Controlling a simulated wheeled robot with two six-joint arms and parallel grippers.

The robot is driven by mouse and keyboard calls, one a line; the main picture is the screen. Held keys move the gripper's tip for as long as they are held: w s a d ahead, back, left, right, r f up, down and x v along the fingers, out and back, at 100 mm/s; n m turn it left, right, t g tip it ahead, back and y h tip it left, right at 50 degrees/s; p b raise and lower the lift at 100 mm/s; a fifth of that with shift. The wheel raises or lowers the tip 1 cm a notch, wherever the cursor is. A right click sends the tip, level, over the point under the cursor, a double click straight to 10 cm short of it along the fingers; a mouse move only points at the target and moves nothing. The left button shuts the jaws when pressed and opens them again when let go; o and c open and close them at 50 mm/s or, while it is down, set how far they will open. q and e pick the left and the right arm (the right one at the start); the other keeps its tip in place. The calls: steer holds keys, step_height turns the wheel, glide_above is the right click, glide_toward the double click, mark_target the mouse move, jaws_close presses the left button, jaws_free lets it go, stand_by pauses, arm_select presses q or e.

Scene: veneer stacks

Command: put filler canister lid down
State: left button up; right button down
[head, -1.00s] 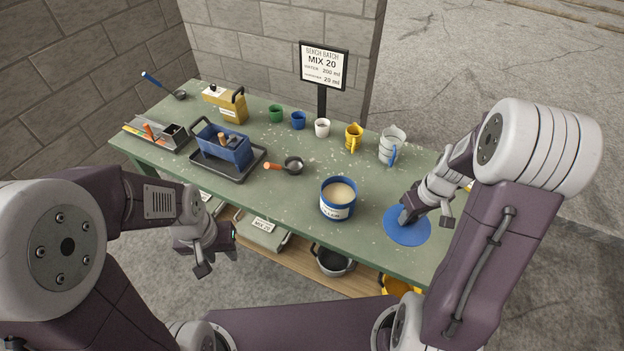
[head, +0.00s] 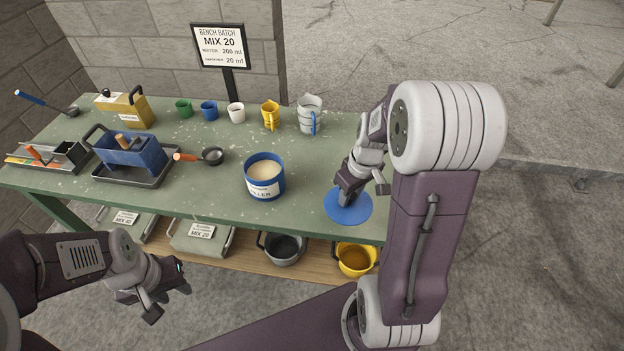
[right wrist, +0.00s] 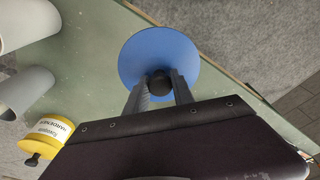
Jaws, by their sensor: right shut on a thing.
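The filler canister lid (head: 349,208) is a flat blue disc with a dark knob. It is at the right end of the green bench, at or just above its top; I cannot tell if it touches. My right gripper (head: 347,195) is shut on the lid's knob, which shows as a black ball between the fingers in the right wrist view (right wrist: 158,83). The open filler canister (head: 265,188), blue with a white label and pale filler inside, stands upright left of the lid. My left gripper (head: 165,296) hangs in front of the bench, away from the lid; its jaws are unclear.
A clear jug (head: 309,115), a yellow jug (head: 270,116) and small cups stand along the back. A yellow hardener tin (right wrist: 45,133) is near the right gripper. Pots sit on the lower shelf.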

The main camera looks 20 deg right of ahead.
mark_target(331, 191)
steer(key=w+f, duration=0.2)
steer(key=w, duration=0.1)
steer(key=w+f, duration=0.2)
steer(key=w, duration=0.1)
steer(key=w+f+p, duration=0.1)
steer(key=w+f, duration=0.1)
steer(key=w, duration=0.2)
steer(key=shift+a, duration=0.2)
steer(key=f, duration=0.3)
steer(key=shift+s+f+p, duration=0.1)
steer(key=shift+s+p, duration=0.1)
steer(key=shift+p, duration=0.1)
steer(key=shift+w+f, duration=0.15)
steer(key=shift+f, duration=0.25)
steer(key=shift+f, duration=0.15)
steer(key=c, duration=1.1)
jaws_free()
